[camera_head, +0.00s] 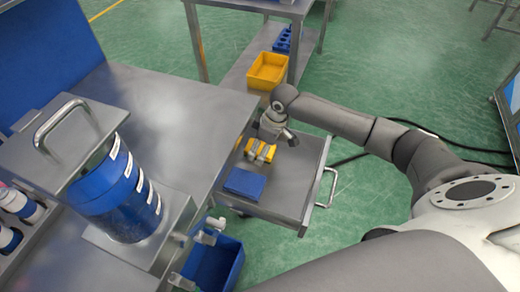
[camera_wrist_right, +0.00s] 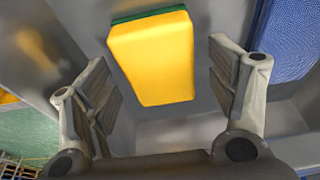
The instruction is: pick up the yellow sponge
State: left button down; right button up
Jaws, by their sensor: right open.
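The yellow sponge (camera_wrist_right: 155,60) has a thin green layer along its far edge. It lies in the open metal drawer, where it also shows in the head view (camera_head: 250,147), partly covered by my right gripper. My right gripper (camera_head: 262,152) is over the drawer at the sponge. In the wrist view its two fingers (camera_wrist_right: 160,82) are spread wide, one on each side of the sponge, with gaps on both sides. Nothing is held between them. My left gripper is not in view.
A blue block (camera_head: 245,183) lies in the drawer (camera_head: 290,195) near the sponge. It shows at the right of the wrist view (camera_wrist_right: 290,40). The metal table (camera_head: 185,125) borders the drawer at left. A blue bin (camera_head: 215,265) is below. A yellow bin (camera_head: 267,70) stands behind.

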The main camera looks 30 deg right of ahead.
jog(key=shift+f, duration=0.15)
jog(key=shift+c, duration=0.4)
jog(key=c, duration=0.8)
